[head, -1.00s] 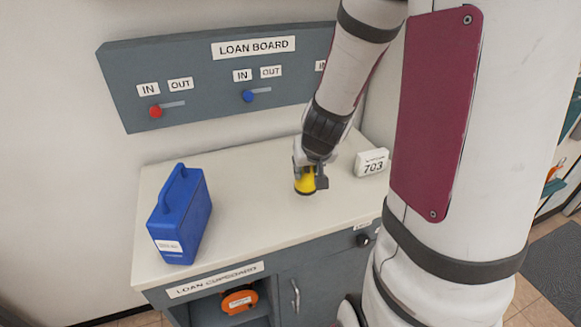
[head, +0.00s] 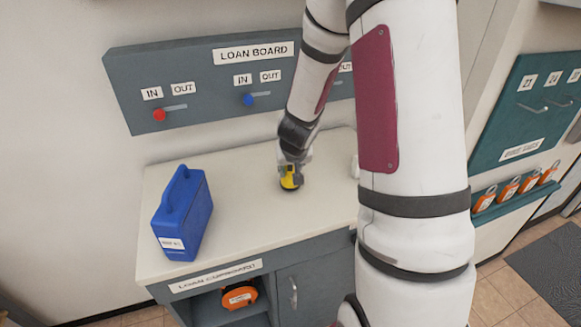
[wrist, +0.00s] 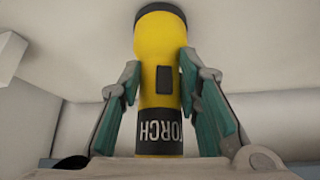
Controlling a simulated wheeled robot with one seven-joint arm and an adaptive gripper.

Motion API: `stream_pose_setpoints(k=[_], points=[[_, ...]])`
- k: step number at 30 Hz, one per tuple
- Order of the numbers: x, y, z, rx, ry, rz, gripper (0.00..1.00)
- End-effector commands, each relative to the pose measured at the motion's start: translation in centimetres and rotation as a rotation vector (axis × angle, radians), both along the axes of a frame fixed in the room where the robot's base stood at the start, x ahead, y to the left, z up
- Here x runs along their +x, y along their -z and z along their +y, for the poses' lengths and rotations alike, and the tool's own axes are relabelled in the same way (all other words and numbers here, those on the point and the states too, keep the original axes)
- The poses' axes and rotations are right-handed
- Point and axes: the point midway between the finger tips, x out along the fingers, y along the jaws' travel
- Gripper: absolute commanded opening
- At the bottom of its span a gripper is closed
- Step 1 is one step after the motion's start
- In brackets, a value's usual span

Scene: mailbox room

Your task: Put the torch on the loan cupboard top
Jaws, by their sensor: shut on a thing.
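The yellow torch (head: 289,181) with black ends is in my gripper (head: 292,172), over the loan cupboard top (head: 255,215). In the wrist view the torch (wrist: 160,60) lies between my gripper's two teal-padded fingers (wrist: 163,100), with its "TORCH" label near the palm. The fingers are shut on it. The torch's far end is close to the pale top; I cannot tell whether it touches. The bare top spreads around it.
A blue case (head: 183,215) stands on the left of the top. The loan board (head: 225,80) is on the wall behind. An orange item (head: 239,297) sits in the cupboard's open shelf. My arm hides the top's right end.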

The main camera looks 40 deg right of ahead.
Motion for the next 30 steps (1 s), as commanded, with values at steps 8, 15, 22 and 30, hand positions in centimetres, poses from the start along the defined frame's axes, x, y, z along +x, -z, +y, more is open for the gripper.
stream_pose_setpoints(k=[8,15,22,30], points=[[0.04,0.17,0.01,0.0,-0.001,-0.002,0.0],[0.03,0.51,0.04,0.001,0.0,-0.002,0.42],[0.01,0.48,0.02,0.001,0.0,-0.002,0.51],[-0.25,-0.42,0.2,-0.003,-0.003,-0.002,0.51]])
